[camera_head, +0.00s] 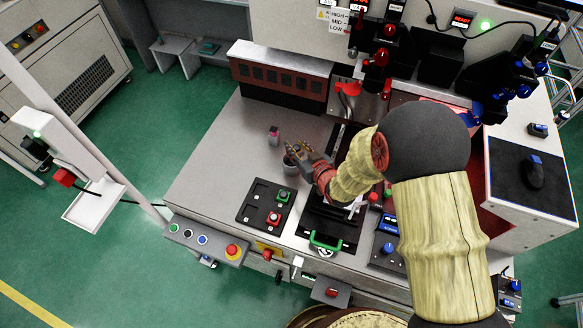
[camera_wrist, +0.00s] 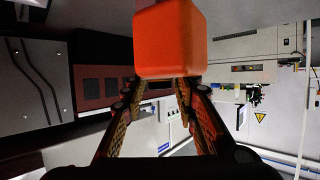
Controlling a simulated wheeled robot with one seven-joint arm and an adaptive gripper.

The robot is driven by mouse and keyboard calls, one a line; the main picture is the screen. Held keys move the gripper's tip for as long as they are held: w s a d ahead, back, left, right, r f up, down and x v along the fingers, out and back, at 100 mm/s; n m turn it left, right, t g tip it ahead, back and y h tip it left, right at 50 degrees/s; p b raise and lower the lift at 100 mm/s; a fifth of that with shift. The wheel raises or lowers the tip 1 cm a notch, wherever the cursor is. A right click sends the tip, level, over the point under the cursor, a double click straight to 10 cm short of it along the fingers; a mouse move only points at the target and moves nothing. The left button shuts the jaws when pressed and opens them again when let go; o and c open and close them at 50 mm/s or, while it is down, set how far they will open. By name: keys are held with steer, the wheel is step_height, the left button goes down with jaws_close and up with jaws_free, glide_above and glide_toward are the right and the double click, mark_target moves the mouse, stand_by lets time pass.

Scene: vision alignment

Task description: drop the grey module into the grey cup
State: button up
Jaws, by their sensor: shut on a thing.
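My gripper (camera_head: 298,150) is low over the left part of the machine's grey worktop, reaching in from the right. In the wrist view my gripper (camera_wrist: 163,82) has both fingers closed in on an orange-red block (camera_wrist: 170,38) with rounded edges, held at the fingertips. I see no grey module in the jaws; the held block looks orange-red. A small grey cup (camera_head: 291,163) stands on the worktop just below and beside the fingertips, partly covered by them. I cannot tell whether the block is over its mouth. The cup is not visible in the wrist view.
A small pink-and-grey item (camera_head: 274,135) stands just behind the cup. A black panel with green and red buttons (camera_head: 265,205) lies in front. A black fixture with a green handle (camera_head: 325,242) is to the right. The worktop (camera_head: 215,170) is clear on the left.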

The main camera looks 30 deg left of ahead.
steer(key=shift+f, duration=0.35)
steer(key=o, duration=1.1)
steer(key=shift+o, duration=0.6)
steer(key=shift+s+r, duration=0.1)
steer(key=v, duration=1.2)
